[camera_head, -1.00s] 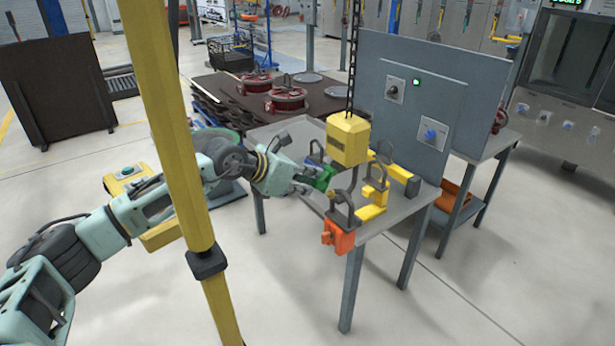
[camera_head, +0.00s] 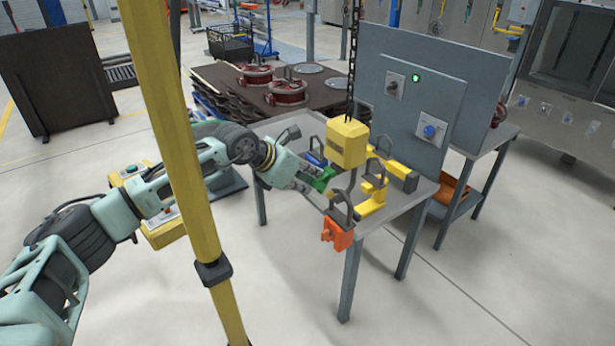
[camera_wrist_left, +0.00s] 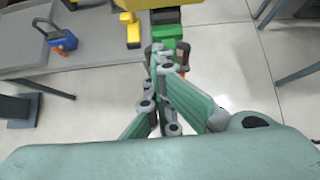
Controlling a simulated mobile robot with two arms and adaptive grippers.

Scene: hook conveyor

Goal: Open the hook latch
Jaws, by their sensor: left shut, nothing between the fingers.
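The yellow hook block (camera_head: 347,143) hangs on a dark chain over the grey table. Its dark hook (camera_head: 353,186) hangs below it; the latch is too small to make out. An orange weight (camera_head: 337,233) with a dark shackle (camera_head: 340,207) is below, at the table's front edge. My left gripper (camera_head: 311,187) is left of the hook, close to a green piece (camera_head: 322,179). In the left wrist view my left gripper (camera_wrist_left: 160,52) has its fingers together, empty, with tips at the green piece (camera_wrist_left: 166,32); contact is unclear. My right gripper is not in view.
Yellow pieces (camera_head: 373,190) and a blue piece with a dark shackle (camera_head: 315,158) stand on the grey table (camera_head: 290,130). A grey panel (camera_head: 425,85) with knobs rises behind. A yellow post (camera_head: 180,170) crosses in front of my left arm. The floor in front is clear.

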